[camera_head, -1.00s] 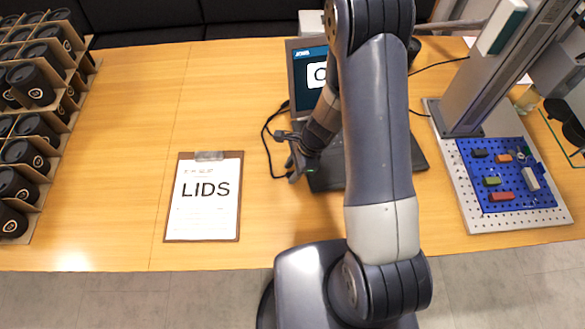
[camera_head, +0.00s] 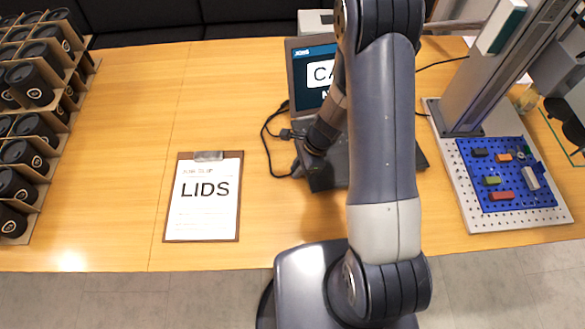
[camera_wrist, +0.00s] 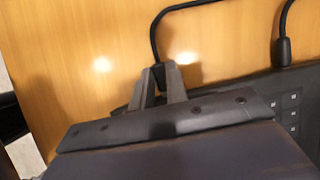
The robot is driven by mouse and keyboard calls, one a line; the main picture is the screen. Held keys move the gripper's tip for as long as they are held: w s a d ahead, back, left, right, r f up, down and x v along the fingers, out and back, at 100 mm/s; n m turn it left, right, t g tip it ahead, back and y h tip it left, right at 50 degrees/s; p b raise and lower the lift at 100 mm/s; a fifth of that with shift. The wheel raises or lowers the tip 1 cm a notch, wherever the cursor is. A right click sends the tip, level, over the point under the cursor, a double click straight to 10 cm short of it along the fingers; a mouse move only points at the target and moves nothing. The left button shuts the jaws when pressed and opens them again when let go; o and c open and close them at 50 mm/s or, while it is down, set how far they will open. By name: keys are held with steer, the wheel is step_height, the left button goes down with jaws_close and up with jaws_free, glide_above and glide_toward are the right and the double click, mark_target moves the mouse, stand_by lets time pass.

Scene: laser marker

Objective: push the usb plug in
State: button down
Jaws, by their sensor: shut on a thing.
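The black laptop (camera_head: 333,172) stands open on the table, largely behind my arm in the head view. Its keyboard edge also shows at lower right in the wrist view (camera_wrist: 300,85). My gripper (camera_wrist: 161,78) is beside the laptop's left edge, shut on the dark usb plug (camera_wrist: 162,87), with a finger on each side. The plug's black cable (camera_wrist: 154,38) rises from between the fingers and bends right. The plug's tip and the port are hidden, so I cannot tell whether the plug is in.
Another black cable (camera_wrist: 282,50) meets the laptop edge to the right in the wrist view. A clipboard (camera_head: 174,230) marked LIDS lies left of the laptop. Boxed dark cups stand far left; a marker machine with a blue pegboard (camera_head: 512,195) stands right.

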steer(key=shift+w+d, duration=0.1)
steer(key=shift+d, duration=0.35)
steer(key=c, duration=1.4)
jaws_free()
steer(key=shift+r, duration=0.1)
steer(key=v, duration=1)
steer(key=shift+d+r, duration=0.15)
steer(key=shift+r, duration=0.15)
